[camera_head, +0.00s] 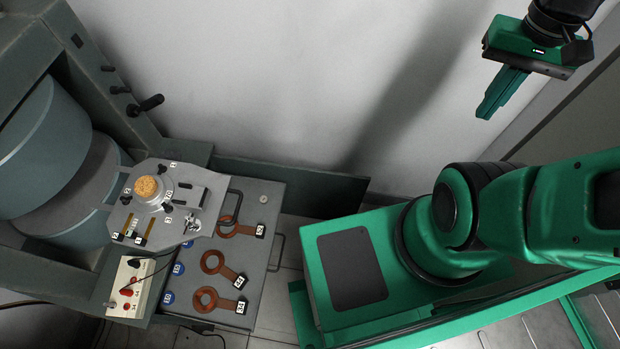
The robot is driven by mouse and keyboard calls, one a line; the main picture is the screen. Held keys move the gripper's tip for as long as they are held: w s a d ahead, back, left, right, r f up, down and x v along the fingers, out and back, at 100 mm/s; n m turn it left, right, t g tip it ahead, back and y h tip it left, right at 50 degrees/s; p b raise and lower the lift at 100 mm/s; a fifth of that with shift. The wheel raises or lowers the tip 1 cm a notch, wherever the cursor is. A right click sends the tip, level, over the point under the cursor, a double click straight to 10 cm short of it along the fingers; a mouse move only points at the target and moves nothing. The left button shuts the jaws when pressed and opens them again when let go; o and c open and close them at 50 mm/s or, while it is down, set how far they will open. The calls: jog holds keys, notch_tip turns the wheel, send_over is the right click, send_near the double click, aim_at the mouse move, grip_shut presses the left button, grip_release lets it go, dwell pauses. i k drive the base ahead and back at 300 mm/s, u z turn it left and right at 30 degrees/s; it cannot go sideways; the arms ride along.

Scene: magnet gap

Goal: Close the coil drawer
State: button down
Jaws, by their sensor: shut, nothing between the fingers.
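The coil drawer (262,222) is pulled out to the right below the magnet in the camera_head view. Copper-coloured ring coils with handles (213,262) lie in it with small number tags. Its dark wire handle (278,252) shows on the right front edge. My gripper (491,106) is at the upper right, well above and to the right of the drawer. Its green fingers are shut together and empty, touching nothing.
The large grey magnet (60,150) fills the left. A metal plate with a cork-topped piece (147,187) juts over the drawer's left part. A beige switch box (132,287) with cables stands below it. My green base is right of the drawer, with a narrow floor gap between.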

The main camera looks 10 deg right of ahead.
aim_at(247, 256)
jog(key=z, duration=0.05)
jog(key=k, duration=1.75)
jog(key=u, duration=0.4)
jog(key=i, duration=1.5)
